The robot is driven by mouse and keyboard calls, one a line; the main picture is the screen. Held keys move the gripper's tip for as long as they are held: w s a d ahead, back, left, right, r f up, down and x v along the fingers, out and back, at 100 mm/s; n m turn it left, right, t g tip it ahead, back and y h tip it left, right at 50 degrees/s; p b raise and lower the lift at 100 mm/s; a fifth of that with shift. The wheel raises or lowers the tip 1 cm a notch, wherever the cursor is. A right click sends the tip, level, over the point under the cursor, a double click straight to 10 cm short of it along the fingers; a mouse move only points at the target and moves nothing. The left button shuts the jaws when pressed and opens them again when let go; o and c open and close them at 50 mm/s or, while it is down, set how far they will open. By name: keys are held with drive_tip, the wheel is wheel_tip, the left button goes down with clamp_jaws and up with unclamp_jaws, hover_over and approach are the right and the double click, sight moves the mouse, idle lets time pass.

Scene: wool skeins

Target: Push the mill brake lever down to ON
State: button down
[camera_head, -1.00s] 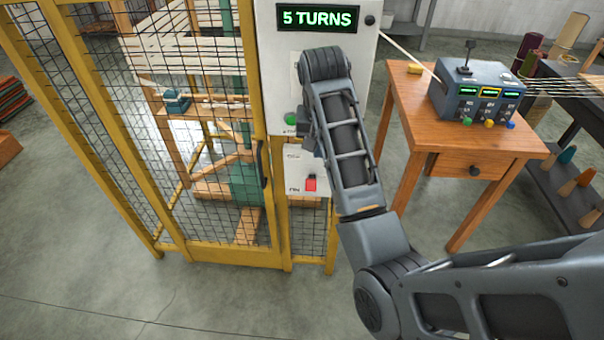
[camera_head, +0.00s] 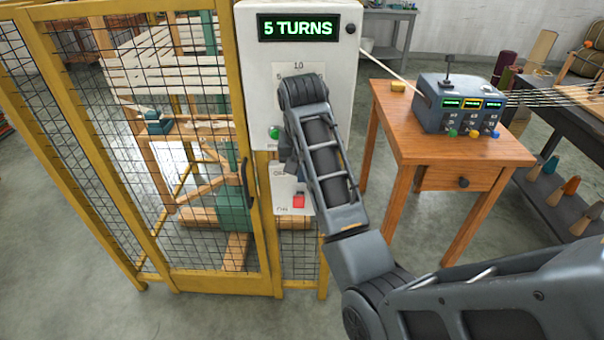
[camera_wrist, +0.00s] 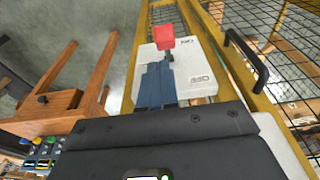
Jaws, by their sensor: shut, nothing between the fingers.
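The brake lever has a red knob (camera_head: 299,200) on a white plate (camera_head: 283,194) low on the machine's post. The plate is marked OFF at the top and ON at the bottom; the knob appears beside the ON end. The wrist view shows the plate inverted, with the red knob (camera_wrist: 166,37) on a short dark stem near the ON mark. My gripper (camera_wrist: 160,68) is shut and empty, its blue-grey fingers reaching over the plate toward the stem. Whether they touch it I cannot tell. In the head view my gripper (camera_head: 290,166) is mostly hidden behind my arm, just above the knob.
Above the plate is a white control box (camera_head: 345,75) reading 5 TURNS, with a green button (camera_head: 274,132). A yellow mesh door (camera_head: 215,275) with a dark handle (camera_head: 249,186) stands left. A wooden table (camera_head: 420,140) with a small control unit (camera_head: 458,105) is right.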

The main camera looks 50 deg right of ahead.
sight(302, 196)
drive_tip(key=shift+w+d+f+p, duration=0.1)
drive_tip(key=shift+f+p, duration=0.05)
drive_tip(key=shift+f, duration=0.7)
drive_tip(key=shift+w+d+f+p, duration=0.1)
drive_tip(key=shift+d+f+p, duration=0.05)
drive_tip(key=shift+f, duration=0.7)
drive_tip(key=shift+w+d+f+p, duration=0.1)
drive_tip(key=shift+f+p, duration=0.05)
drive_tip(key=shift+f, duration=0.7)
